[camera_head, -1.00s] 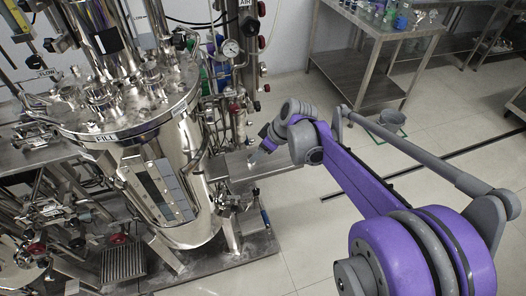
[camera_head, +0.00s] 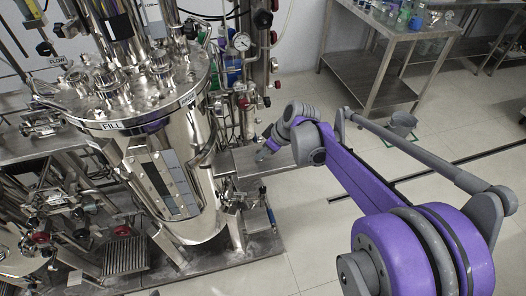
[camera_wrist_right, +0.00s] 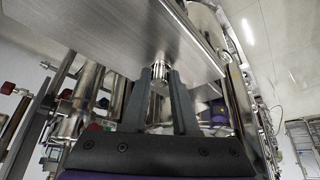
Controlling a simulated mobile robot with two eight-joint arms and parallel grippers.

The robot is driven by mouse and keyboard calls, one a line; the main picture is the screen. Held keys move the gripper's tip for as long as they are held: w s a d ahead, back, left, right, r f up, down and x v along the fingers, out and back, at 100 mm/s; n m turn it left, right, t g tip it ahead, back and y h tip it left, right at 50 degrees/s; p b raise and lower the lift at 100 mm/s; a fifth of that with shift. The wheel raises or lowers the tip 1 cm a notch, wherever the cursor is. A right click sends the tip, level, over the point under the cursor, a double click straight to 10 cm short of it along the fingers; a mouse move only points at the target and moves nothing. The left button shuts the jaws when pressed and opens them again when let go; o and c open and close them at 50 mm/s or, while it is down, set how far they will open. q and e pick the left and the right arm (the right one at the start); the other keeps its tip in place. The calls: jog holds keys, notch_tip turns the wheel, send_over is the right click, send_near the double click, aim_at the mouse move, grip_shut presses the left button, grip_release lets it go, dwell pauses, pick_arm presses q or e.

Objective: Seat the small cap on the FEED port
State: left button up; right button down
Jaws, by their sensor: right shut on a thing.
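My right gripper (camera_head: 264,152) is small in the head view, low beside the steel vessel and over a grey metal shelf (camera_head: 245,163). In the right wrist view the two dark fingers of this gripper (camera_wrist_right: 159,80) are shut on a small shiny metal piece, which looks like the small cap (camera_wrist_right: 158,76). The cap is between the fingertips, just below a flat metal surface in the picture; I cannot tell whether they touch. My left gripper is not in view.
The tall steel vessel (camera_head: 205,150) with a crowded lid stands left of my right arm. Pipes and a gauge (camera_head: 241,41) rise behind the gripper. Open floor lies between.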

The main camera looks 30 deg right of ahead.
aim_at(263, 159)
jog(key=shift+r, duration=0.1)
jog(key=shift+r+p, duration=1.8)
jog(key=shift+r, duration=0.65)
jog(key=shift+f, duration=0.1)
